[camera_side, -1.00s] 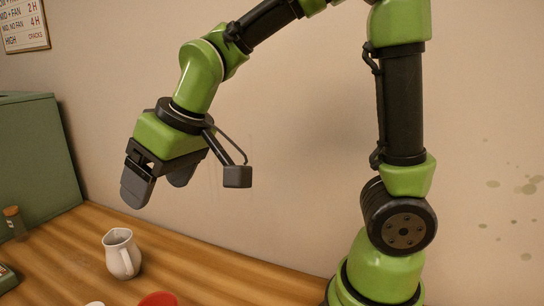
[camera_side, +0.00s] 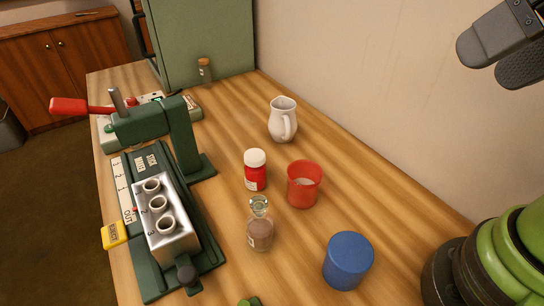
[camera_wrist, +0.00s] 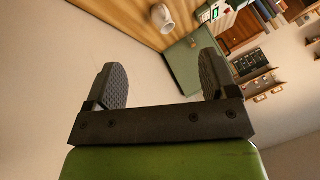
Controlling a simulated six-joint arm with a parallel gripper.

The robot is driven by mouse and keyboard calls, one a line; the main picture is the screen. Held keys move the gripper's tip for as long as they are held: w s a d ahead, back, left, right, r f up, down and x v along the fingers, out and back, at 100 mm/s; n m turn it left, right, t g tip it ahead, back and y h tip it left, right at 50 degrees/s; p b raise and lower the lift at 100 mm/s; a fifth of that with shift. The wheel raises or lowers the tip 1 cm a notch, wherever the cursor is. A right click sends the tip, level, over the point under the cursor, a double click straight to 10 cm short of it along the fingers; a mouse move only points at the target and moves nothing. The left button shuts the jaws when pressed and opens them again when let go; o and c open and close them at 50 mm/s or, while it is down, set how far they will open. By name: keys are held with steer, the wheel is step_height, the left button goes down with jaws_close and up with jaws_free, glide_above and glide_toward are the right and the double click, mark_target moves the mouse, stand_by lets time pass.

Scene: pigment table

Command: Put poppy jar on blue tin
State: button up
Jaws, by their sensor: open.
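A small jar with red contents and a white lid (camera_side: 255,171), which looks like the poppy jar, stands upright on the wooden table in the side view. The blue tin (camera_side: 347,262) stands nearer the camera, to the right, with nothing on its top. My gripper (camera_side: 500,56) is at the upper right of the side view, high and apart from both. In the wrist view my gripper (camera_wrist: 160,70) shows two spread fingers with nothing between them. Neither the jar nor the tin can be made out in the wrist view.
A red cup (camera_side: 304,184) stands right of the jar, a stoppered glass bottle (camera_side: 260,226) in front, and a white pitcher (camera_side: 283,121) behind. A green press with a metal block (camera_side: 165,222) fills the table's left side. A green cabinet (camera_side: 203,40) stands at the back.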

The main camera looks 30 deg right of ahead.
steer(key=w+a+r+n+g, duration=0.2)
steer(key=w, duration=0.7)
steer(key=n+g+h, duration=0.2)
steer(key=n+g, duration=0.3)
glide_above(256, 168)
steer(key=w, duration=0.2)
steer(key=f, duration=2.1)
steer(key=shift+s+d, duration=0.25)
steer(key=shift+d, duration=0.05)
step_height(256, 168, down, 4)
steer(key=shift+f, duration=0.15)
steer(key=shift+d+f, duration=0.1)
steer(key=shift+f, duration=2.7)
steer(key=shift+c, duration=0.4)
